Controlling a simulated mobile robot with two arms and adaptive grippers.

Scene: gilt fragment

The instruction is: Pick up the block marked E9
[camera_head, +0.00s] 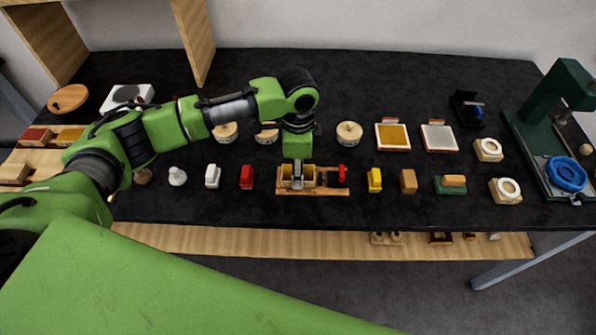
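No marking E9 can be read on anything in the head view, so I cannot tell which block it is. Small block-like pieces stand in a front row: a white one (213,175), a red one (246,177), a yellow one (375,180) and a tan one (408,181). My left gripper (297,176) points down over a wooden holder (318,192) with yellowish pieces and a red piece (342,173). The green wrist hides part of this spot, and the fingers are too small to tell open from shut. My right gripper is out of view.
The black table (340,85) is clear along its back middle. Round wooden pieces (348,133), framed pads (438,137) and white ringed blocks (507,190) stand around. A green press-like stand (541,110) with a blue ring (568,173) is at right.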

